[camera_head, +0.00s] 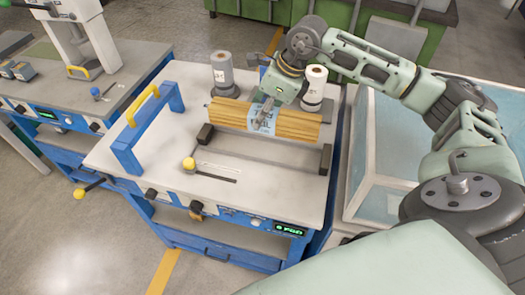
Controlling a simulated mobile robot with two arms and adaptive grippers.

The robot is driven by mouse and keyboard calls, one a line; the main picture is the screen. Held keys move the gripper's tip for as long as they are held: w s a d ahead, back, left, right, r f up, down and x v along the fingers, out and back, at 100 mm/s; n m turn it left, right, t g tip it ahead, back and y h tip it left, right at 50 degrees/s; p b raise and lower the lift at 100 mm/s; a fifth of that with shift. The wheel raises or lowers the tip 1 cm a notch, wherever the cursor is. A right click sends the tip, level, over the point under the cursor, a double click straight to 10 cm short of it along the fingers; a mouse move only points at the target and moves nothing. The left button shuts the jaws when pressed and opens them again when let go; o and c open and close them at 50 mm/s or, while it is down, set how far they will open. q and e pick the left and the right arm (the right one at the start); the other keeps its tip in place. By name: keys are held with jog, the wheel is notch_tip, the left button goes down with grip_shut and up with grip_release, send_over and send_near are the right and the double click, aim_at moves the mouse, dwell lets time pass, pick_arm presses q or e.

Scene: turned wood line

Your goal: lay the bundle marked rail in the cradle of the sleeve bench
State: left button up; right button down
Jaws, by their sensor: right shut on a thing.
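A bundle of light wooden rods (225,113) with a pale blue band around its middle lies crosswise over the rear of the sleeve bench (118,158). I cannot read the mark on the band. My right gripper (262,116) comes down from behind and is shut on the bundle at its band. The cradle, a low frame with dark end blocks (326,160), is on the bench top just in front of and below the bundle in the picture. I cannot tell whether the bundle touches the frame or hangs above it. My left gripper is not in view.
Two rolls on grey stands (222,76) stand behind the bundle. A blue arch with a yellow grip (145,104) rises at the bench's left. A yellow-knobbed lever (189,164) lies in front. Another bench (60,85) is at left, and a pale blue-topped case (378,150) at right.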

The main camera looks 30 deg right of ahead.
aim_at(263, 127)
notch_tip(263, 127, down, 6)
jog(key=shift+w+r+p, duration=0.1)
jog(key=shift+r+p, duration=0.05)
jog(key=shift+p, duration=0.65)
jog(key=shift+f+p, duration=0.55)
jog(key=shift+f, duration=1.8)
jog(key=shift+f, duration=0.1)
jog(key=c, duration=1)
grip_release()
